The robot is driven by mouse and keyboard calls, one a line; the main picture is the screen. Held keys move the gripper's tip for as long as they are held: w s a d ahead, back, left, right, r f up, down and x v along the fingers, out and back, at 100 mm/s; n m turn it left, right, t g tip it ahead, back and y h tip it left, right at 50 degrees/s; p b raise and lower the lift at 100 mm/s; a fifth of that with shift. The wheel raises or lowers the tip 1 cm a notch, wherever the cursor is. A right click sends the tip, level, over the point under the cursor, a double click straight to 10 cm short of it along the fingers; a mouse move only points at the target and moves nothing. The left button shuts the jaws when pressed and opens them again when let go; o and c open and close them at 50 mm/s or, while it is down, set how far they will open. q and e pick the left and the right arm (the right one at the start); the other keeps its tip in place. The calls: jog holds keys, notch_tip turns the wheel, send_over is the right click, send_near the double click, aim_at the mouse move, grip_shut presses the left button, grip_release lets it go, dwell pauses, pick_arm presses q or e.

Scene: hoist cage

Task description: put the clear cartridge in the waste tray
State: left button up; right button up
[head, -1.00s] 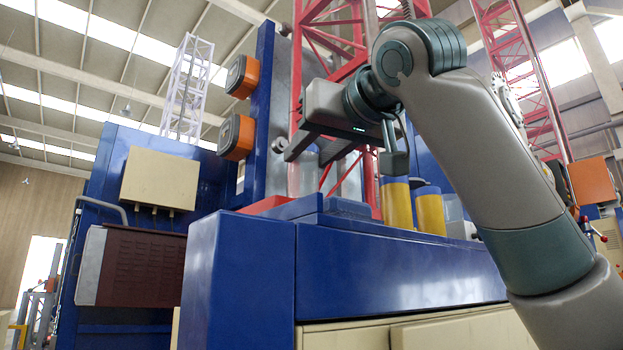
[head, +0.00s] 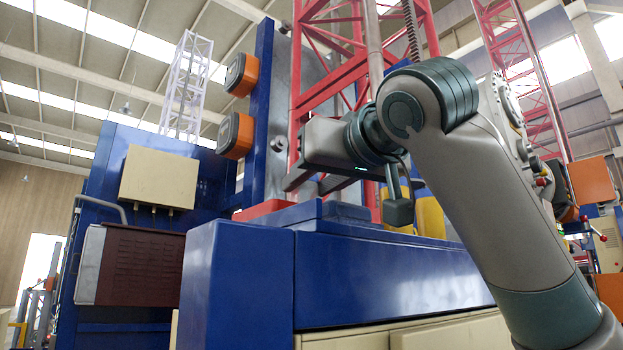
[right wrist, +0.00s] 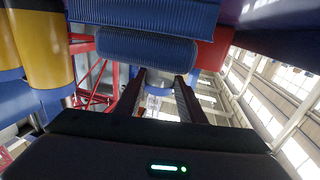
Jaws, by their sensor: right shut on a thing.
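My right gripper (head: 307,188) is low over the blue machine top in the head view, fingers pointing left. In the right wrist view its two dark fingers (right wrist: 161,78) close on a pale see-through piece, the clear cartridge (right wrist: 153,103), which shows only in part. In the head view the cartridge is hard to make out between the fingers. A low red block (head: 264,208) lies on the machine top just left of the gripper and could be the waste tray; I cannot see inside it. My left gripper is not in view.
Yellow cylinders (head: 430,215) stand right of the gripper, partly behind my arm; they also show in the right wrist view (right wrist: 45,45). A red lattice mast (head: 330,70) and a blue upright (head: 262,120) rise behind. Ribbed blue parts (right wrist: 145,48) lie close beyond the fingers.

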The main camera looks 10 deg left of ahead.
jog(key=shift+s, duration=0.1)
jog(key=shift+f, duration=0.15)
jog(key=o, duration=1)
jog(key=shift+r, duration=0.25)
jog(key=shift+s+d+f+b, duration=0.15)
jog(key=shift+s+d+b, duration=0.05)
jog(key=shift+b, duration=0.15)
jog(key=b+v, duration=0.5)
jog(key=v, duration=0.5)
jog(key=shift+s+b, duration=0.1)
jog(key=shift+b, duration=0.25)
jog(key=shift+s+d, duration=0.4)
jog(key=shift+s, duration=0.1)
